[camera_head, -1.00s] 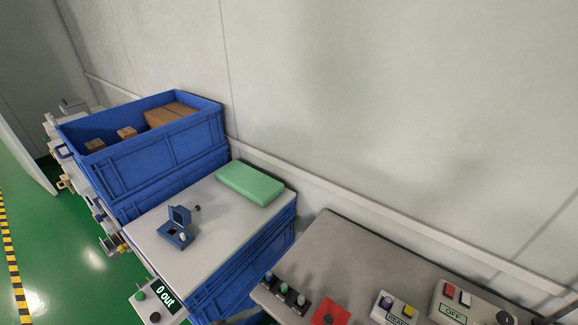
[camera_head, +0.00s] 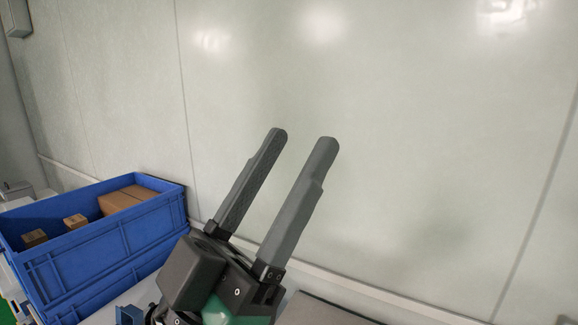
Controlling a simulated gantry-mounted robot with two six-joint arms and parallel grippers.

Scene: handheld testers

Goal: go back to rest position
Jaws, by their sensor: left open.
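My left gripper (camera_head: 291,138) is raised in the middle of the head view, its two long grey fingers pointing up and a little right. The fingers are apart with nothing between them, and the pale wall stands behind them. Below it, a small part of a blue tester (camera_head: 130,315) shows at the bottom edge, mostly cut off. My right gripper is not in view.
A blue crate (camera_head: 110,240) with cardboard boxes (camera_head: 122,199) inside stands at the left. A grey table top (camera_head: 325,311) shows at the bottom edge. The space in front of the wall is clear around the fingers.

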